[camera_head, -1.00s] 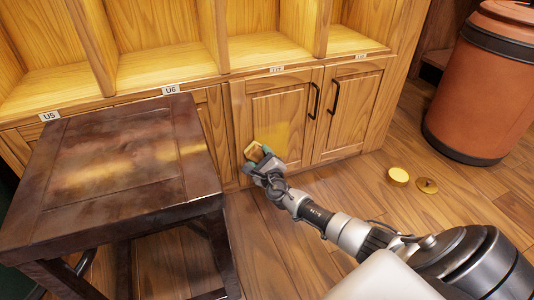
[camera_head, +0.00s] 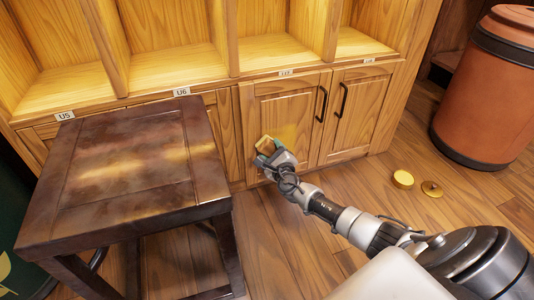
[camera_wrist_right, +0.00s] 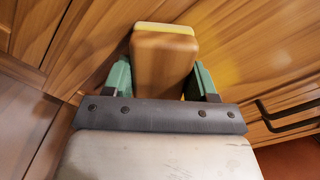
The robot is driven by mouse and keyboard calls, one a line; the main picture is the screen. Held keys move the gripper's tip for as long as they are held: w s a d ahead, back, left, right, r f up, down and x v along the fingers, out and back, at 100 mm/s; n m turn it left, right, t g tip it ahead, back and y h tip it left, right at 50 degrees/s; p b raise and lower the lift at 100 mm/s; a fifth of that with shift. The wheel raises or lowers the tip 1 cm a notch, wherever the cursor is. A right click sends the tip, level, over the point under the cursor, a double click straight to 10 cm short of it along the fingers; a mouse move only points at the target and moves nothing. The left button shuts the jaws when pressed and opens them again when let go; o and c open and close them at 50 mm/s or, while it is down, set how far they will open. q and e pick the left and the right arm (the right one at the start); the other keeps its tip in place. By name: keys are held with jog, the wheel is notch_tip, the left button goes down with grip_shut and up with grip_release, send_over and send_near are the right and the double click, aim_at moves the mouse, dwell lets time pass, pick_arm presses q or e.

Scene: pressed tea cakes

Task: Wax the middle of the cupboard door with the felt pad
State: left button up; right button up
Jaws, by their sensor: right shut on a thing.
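The felt pad (camera_head: 268,144) is a small brown block with a yellow face. My right gripper (camera_head: 266,152) is shut on it, in front of the cupboard door (camera_head: 262,105) with the left black handle. In the right wrist view the pad (camera_wrist_right: 163,62) sits between the green fingers of my right gripper (camera_wrist_right: 162,80), its yellow edge toward the wood. The pad is at the lower left of the door's middle panel; whether it touches the wood is unclear. A yellowish patch (camera_head: 291,132) shows on the panel right of the pad. My left gripper is not in view.
A dark wooden table (camera_head: 130,185) stands close on the left. An orange bin (camera_head: 485,90) stands at the far right. Open shelves (camera_head: 180,65) are above the doors.

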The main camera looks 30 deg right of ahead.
aim_at(266, 147)
jog(key=shift+s+d+r, duration=0.15)
jog(key=shift+d, duration=0.9)
jog(key=shift+s+d+b, duration=0.3)
jog(key=shift+d+b, duration=0.15)
jog(key=shift+d, duration=0.5)
jog(key=shift+s+d+b, duration=0.25)
jog(key=shift+d+b, duration=0.15)
jog(key=shift+d, duration=0.5)
notch_tip(266, 147, up, 3)
jog(key=p, duration=0.3)
jog(key=shift+w+a+p, duration=0.3)
jog(key=shift+a+p, duration=0.15)
jog(key=shift+a, duration=0.7)
jog(key=shift+w+a+p, duration=0.25)
jog(key=shift+a+p, duration=0.2)
jog(key=shift+a, duration=0.7)
jog(key=shift+w+a+p, duration=0.3)
jog(key=shift+a+p, duration=0.15)
jog(key=shift+a, duration=1.05)
jog(key=shift+w+a+f, duration=0.1)
jog(key=shift+a+f, duration=0.1)
